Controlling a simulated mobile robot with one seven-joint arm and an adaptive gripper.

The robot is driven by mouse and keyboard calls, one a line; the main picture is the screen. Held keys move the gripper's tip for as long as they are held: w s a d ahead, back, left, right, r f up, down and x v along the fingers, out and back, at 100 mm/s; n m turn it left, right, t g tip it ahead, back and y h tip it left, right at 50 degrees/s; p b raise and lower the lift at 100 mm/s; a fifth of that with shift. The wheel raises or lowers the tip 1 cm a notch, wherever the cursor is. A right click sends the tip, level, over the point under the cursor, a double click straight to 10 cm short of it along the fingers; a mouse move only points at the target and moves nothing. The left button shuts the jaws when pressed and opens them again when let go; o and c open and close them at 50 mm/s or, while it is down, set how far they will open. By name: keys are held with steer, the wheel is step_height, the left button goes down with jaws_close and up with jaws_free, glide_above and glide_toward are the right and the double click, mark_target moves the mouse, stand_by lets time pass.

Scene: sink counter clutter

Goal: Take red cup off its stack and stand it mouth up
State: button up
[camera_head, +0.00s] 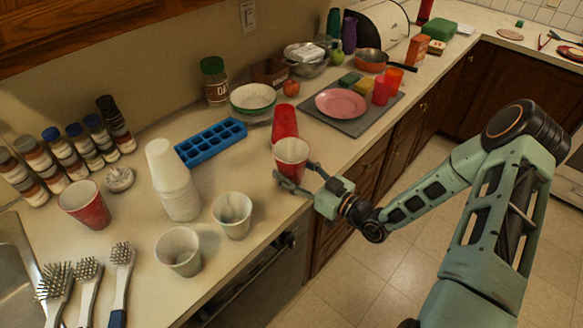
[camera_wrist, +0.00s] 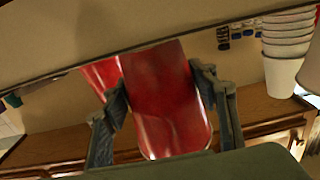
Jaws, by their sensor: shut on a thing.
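The held red cup (camera_head: 291,171) has its mouth up, showing its white inside. My gripper (camera_head: 297,177) is shut on its side, near the counter's front edge. In the wrist view the red cup (camera_wrist: 165,105) fills the space between my two fingers (camera_wrist: 160,88). I cannot tell whether its base touches the counter. Just behind it stand red cups (camera_head: 284,121), mouth down, partly hidden by the held cup; they also show at the left in the wrist view (camera_wrist: 100,73).
White cups stand in an upside-down stack (camera_head: 173,182), with two single white cups (camera_head: 232,215) (camera_head: 179,251) in front. Another red cup (camera_head: 84,205) stands mouth up at left. A blue ice tray (camera_head: 211,143), a bowl (camera_head: 253,98) and a grey board (camera_head: 352,125) with a pink plate are behind.

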steer(key=shift+f, duration=0.5)
stand_by(0.4)
steer(key=o, duration=0.8)
steer(key=v, duration=1.2)
